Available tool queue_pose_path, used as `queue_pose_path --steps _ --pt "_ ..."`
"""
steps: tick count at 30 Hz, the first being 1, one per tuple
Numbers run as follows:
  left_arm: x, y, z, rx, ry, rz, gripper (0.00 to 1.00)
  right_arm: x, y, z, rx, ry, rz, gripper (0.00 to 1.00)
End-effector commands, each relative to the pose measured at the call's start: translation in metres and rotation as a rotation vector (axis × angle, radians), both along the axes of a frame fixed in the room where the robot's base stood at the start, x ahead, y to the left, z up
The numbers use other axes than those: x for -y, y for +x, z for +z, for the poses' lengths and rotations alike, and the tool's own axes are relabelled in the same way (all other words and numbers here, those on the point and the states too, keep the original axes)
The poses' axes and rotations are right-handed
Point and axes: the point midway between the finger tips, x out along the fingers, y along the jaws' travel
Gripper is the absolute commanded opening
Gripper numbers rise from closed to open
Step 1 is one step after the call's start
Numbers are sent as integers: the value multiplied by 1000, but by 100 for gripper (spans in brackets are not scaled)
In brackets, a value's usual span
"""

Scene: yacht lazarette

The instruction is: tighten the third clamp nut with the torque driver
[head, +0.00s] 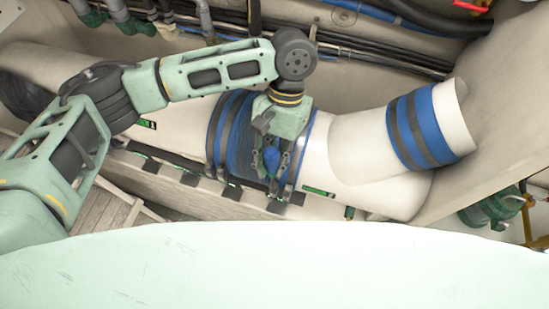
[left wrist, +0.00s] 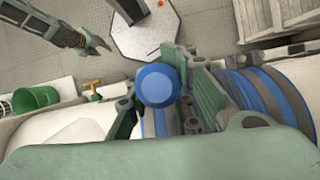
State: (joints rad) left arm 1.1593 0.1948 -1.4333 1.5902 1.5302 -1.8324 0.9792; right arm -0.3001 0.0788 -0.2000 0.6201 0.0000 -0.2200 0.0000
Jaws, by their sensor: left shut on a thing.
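My left gripper (head: 273,170) is shut on the blue handle of the torque driver (head: 271,158), in front of the wide blue hose (head: 238,125) on the white pipe. In the left wrist view the driver shows as a round blue end (left wrist: 157,85) between the fingers (left wrist: 158,98). Dark grey clamp bands (head: 220,120) circle the blue hose, and more bands show in the left wrist view (left wrist: 268,90). The driver's tip and the clamp nut are hidden, so I cannot tell whether they touch. My right gripper (left wrist: 98,46) hangs apart over the floor, open and empty.
The white pipe (head: 380,190) has a branch with a second blue banded hose (head: 428,125) at the right. Black hoses (head: 380,55) run along the back wall. A green fitting (head: 488,210) is at the far right.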

Motion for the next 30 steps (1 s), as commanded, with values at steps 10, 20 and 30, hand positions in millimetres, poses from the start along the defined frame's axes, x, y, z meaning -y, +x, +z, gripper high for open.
queue_pose_path --steps 10,20,30 --pt "-1 1 13 2 3 2 0 0 0 0 0 0 0 40" --pt "0 1 30 2 0 3 0 0 0 0 0 0 0 40" --pt "0 1 47 2 -1 2 0 0 0 0 0 0 0 40"
